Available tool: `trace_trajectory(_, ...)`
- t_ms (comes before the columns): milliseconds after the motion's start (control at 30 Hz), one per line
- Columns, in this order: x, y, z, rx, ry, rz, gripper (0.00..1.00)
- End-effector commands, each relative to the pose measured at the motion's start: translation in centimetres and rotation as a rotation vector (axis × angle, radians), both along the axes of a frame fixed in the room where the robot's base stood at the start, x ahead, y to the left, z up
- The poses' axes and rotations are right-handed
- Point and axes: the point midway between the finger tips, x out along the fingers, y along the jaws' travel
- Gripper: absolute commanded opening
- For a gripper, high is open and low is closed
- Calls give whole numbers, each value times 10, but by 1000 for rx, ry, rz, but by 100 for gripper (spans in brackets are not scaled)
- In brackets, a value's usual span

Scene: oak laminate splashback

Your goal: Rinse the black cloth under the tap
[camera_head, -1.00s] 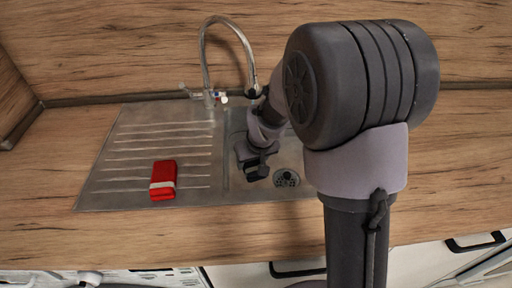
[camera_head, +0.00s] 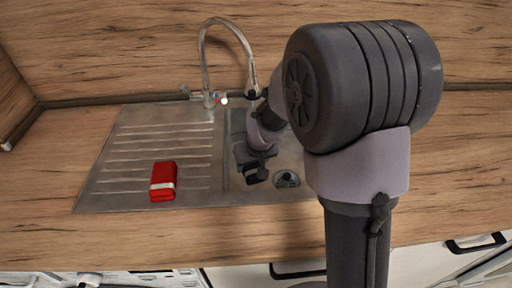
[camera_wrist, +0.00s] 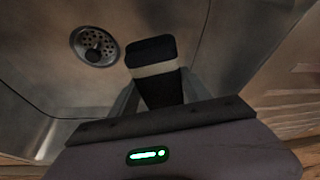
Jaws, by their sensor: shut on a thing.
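The black cloth (camera_wrist: 153,52), folded with a pale band across it, is between my gripper's fingers in the wrist view. My gripper (camera_wrist: 157,88) is shut on it and holds it in the sink basin (camera_wrist: 225,45). In the head view my gripper (camera_head: 256,167) is low in the basin, left of the drain, and the cloth is only a small dark shape at its tip. The tap (camera_head: 204,60) stands at the back of the sink, its curved spout ending behind my wrist. I cannot make out any running water.
A red cloth (camera_head: 163,181) with a pale band lies on the ribbed drainboard (camera_head: 120,165), left of the basin. The drain (camera_wrist: 93,45) is beside the black cloth. Wooden worktop (camera_head: 455,175) is clear on the right; a wooden splashback stands behind.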

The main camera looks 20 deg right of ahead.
Motion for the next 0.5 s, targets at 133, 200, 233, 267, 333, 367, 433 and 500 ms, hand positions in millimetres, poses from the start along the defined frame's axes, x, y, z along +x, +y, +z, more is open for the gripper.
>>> trace_trajectory(133, 0, 0, 0, 0, 0, 0, 0)
trace_trajectory(200, 0, 0, 0, 0, 0, 0, 0)
trace_trajectory(233, 0, 0, 0, 0, 0, 0, 0)
trace_trajectory(267, 0, 0, 0, 0, 0, 0, 0)
trace_trajectory(333, 0, 0, 0, 0, 0, 0, 0)
trace_trajectory(367, -1, 1, 2, 0, 0, 0, 0)
trace_trajectory(433, -5, 4, 8, 0, -1, 1, 0)
trace_trajectory(500, -11, 8, 15, 0, -1, 0, 0)
